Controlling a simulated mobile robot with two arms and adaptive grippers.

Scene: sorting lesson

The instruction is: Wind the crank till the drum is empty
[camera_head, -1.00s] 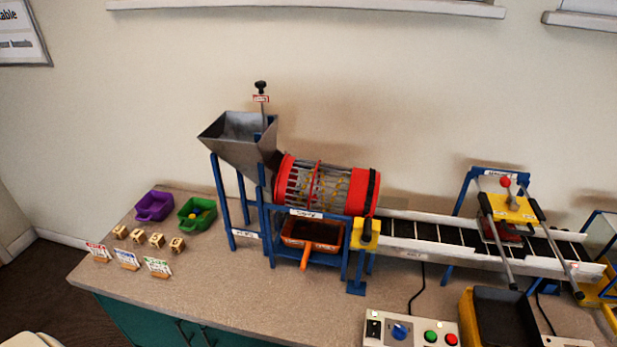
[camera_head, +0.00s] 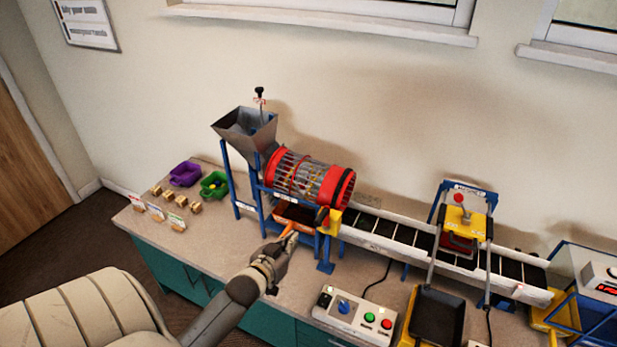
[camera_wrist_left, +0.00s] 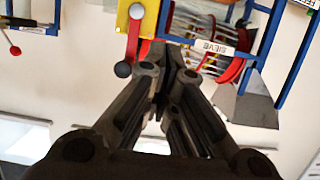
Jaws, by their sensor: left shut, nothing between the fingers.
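The sieve drum (camera_head: 309,180) is a wire cage with red end rings, tilted down to the right, with yellow pieces showing inside. In the left wrist view the drum (camera_wrist_left: 228,60) appears upside down behind its blue frame. My left gripper (camera_head: 289,240) is in front of the drum stand, near the orange tray handle. In its wrist view the gripper (camera_wrist_left: 160,62) is shut and empty, its fingertips close beside the crank; contact cannot be told.
A grey hopper (camera_head: 247,130) stands above the drum's left end. An orange tray (camera_head: 294,214) sits below. A conveyor (camera_head: 395,233) runs right, a control box (camera_head: 352,315) stands in front, and purple (camera_head: 185,174) and green bins (camera_head: 213,185) stand left.

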